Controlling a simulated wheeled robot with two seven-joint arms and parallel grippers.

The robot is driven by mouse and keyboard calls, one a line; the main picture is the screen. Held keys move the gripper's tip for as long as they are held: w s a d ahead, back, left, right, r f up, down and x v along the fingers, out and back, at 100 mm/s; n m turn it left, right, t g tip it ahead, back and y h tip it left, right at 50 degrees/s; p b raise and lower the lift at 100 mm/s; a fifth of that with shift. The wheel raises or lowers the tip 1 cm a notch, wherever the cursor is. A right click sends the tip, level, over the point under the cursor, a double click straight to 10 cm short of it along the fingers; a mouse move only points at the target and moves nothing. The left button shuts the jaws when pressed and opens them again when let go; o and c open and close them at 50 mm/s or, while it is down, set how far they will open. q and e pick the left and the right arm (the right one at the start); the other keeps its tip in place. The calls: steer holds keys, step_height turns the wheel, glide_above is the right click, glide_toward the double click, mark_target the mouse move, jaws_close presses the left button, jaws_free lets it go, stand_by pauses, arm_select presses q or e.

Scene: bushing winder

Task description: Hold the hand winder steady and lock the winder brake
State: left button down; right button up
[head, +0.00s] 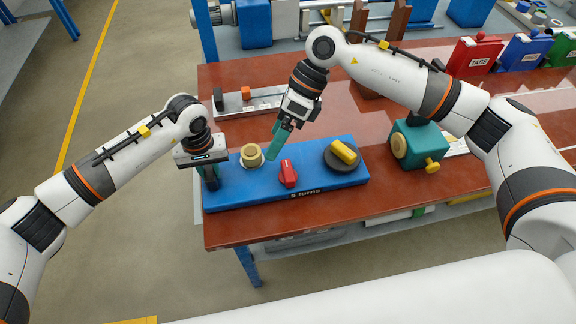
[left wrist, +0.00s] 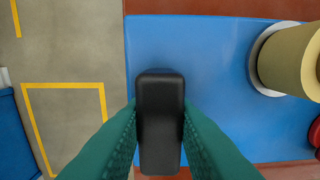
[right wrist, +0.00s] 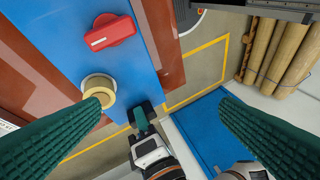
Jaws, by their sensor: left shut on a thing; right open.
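The hand winder is a blue base (head: 236,195) on the red-brown table. It carries a cream bushing (head: 251,156), a red brake knob (head: 288,174) with a white mark, and a dark disc (head: 343,164) with a yellow handle (head: 344,151). My left gripper (head: 209,178) is shut on a black grip block (left wrist: 160,120) at the base's left end. My right gripper (head: 279,141) is open and empty, above and behind the base between bushing and knob. The knob (right wrist: 110,33) and bushing (right wrist: 99,90) show in the right wrist view; neither is between the fingers.
A teal device (head: 418,145) with a yellow knob stands right of the winder. A grey strip with an orange block (head: 246,93) lies behind it. Red, blue and green bins (head: 472,55) stand at the back right. The table's front edge runs close to the base.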

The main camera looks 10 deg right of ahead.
mark_target(288, 169)
steer(key=f+n+t+h, duration=0.1)
steer(key=f+h, duration=0.1)
steer(key=f, duration=0.2)
steer(key=d+f+n+h, duration=0.1)
steer(key=f+n+h, duration=0.1)
steer(key=f, duration=0.3)
steer(key=d+f+n+t+h, duration=0.1)
steer(key=f+h, duration=0.1)
steer(key=f, duration=0.2)
steer(key=shift+w+f+t, duration=0.15)
steer(key=shift+w+t, duration=0.05)
steer(key=shift+t, duration=0.1)
steer(key=shift+c, duration=0.2)
steer(key=shift+d, duration=0.1)
steer(key=c, duration=0.9)
steer(key=shift+c, duration=0.2)
